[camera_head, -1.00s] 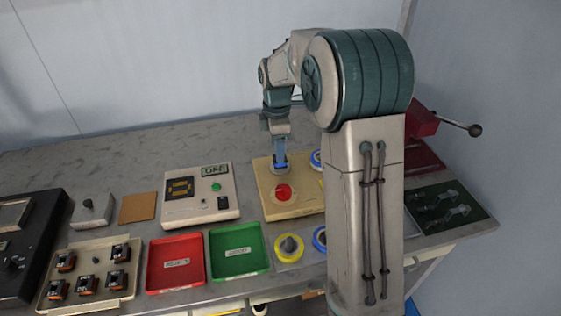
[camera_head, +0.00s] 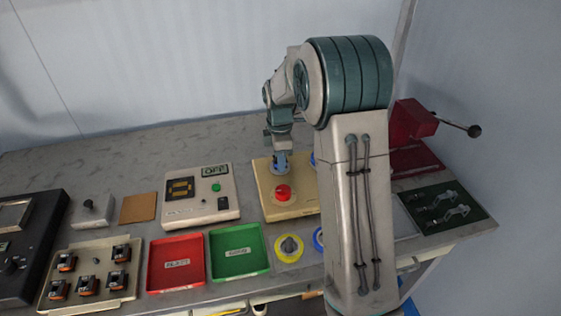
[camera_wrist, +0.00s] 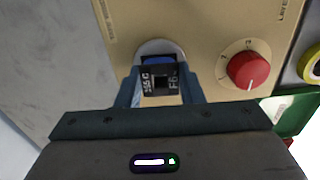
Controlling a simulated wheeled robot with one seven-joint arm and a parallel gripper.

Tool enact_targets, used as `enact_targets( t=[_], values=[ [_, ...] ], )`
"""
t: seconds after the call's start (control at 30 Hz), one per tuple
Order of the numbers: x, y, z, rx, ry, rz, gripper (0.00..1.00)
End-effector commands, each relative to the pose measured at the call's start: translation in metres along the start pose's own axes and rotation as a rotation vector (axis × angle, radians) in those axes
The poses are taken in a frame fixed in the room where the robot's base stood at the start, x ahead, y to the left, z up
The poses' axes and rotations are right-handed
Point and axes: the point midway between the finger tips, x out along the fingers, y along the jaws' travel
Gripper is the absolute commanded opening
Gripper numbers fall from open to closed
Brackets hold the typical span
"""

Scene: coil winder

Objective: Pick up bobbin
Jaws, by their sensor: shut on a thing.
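A small black bobbin (camera_wrist: 160,84) with white lettering and a blue part sits between my gripper's fingers in the wrist view. My gripper (camera_wrist: 160,92) is shut on it. Behind it is a pale round disc on the top of a beige box (camera_wrist: 125,25); I cannot tell whether the bobbin touches the disc. In the head view my gripper (camera_head: 280,160) points down over the back of the beige box (camera_head: 303,208), and the bobbin is too small to make out clearly.
A red knob (camera_head: 283,193) stands on the box, close to my gripper. An OFF panel (camera_head: 227,188) is to its left. Red (camera_head: 176,282) and green (camera_head: 243,268) trays, a yellow-rimmed spool (camera_head: 289,247) and a component tray (camera_head: 92,305) lie in front. The back-left table is clear.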

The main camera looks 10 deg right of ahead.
Motion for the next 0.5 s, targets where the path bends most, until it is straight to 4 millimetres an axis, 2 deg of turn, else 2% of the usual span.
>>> enact_targets(
  t=[0.27, 0.37, 0.5],
  values=[
    [-0.005, 0.001, 0.0, 0.0, 0.0, 0.002, 0.08],
    [-0.013, 0.001, 0.0, 0.0, 0.001, 0.004, 0.08],
    [-0.035, 0.001, 0.0, 0.001, 0.001, 0.005, 0.08]
  ],
)
